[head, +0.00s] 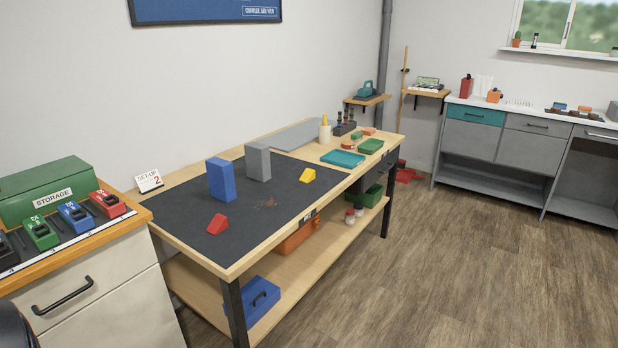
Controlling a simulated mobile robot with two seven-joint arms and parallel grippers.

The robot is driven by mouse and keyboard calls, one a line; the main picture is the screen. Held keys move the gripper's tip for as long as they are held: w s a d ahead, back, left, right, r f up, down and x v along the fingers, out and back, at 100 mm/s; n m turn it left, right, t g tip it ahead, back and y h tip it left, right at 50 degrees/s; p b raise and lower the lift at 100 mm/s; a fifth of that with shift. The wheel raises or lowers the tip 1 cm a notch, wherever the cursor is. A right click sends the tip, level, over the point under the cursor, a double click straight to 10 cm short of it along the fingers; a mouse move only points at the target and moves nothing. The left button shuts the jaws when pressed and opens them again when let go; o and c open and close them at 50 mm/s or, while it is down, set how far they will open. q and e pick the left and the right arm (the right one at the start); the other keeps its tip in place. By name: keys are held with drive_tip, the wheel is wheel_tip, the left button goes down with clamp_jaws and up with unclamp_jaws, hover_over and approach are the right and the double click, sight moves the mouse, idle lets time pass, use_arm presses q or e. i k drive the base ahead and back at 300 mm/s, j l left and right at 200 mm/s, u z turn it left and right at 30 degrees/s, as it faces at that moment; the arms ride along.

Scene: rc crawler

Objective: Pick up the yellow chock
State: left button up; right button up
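The yellow chock (307,175) is a small wedge lying on the dark mat (275,225) of the workbench, near the bench's front edge. A red chock (217,224) of similar shape lies on the same mat, nearer to me. A blue block (220,179) and a grey block (257,161) stand upright on the mat behind the chocks. Neither of my grippers shows clearly in the head view. A dark rounded shape is cut off at the lower left corner, and I cannot tell what it is.
A cabinet with a green storage box (42,189) and several coloured devices stands at left. Teal (342,158) and green trays lie at the bench's far end. The lower shelf (300,262) holds boxes. The wooden floor (450,270) in front of the bench is clear.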

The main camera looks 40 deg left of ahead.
sight(308, 175)
drive_tip(key=i+u, duration=0.15)
drive_tip(key=u, duration=1.55)
drive_tip(key=i+l+u, duration=0.15)
drive_tip(key=l+u, duration=0.3)
drive_tip(key=i+l+u, duration=0.15)
drive_tip(key=l+u, duration=0.15)
drive_tip(key=u, duration=0.2)
drive_tip(key=l+u, duration=0.25)
drive_tip(key=l, duration=0.2)
drive_tip(key=l+u, duration=0.25)
drive_tip(key=l, duration=0.15)
drive_tip(key=l+u, duration=0.1)
drive_tip(key=l, duration=0.55)
drive_tip(key=k+l+u, duration=0.1)
drive_tip(key=l, duration=0.5)
drive_tip(key=l+u, duration=0.1)
drive_tip(key=l, duration=0.55)
drive_tip(key=k, duration=0.05)
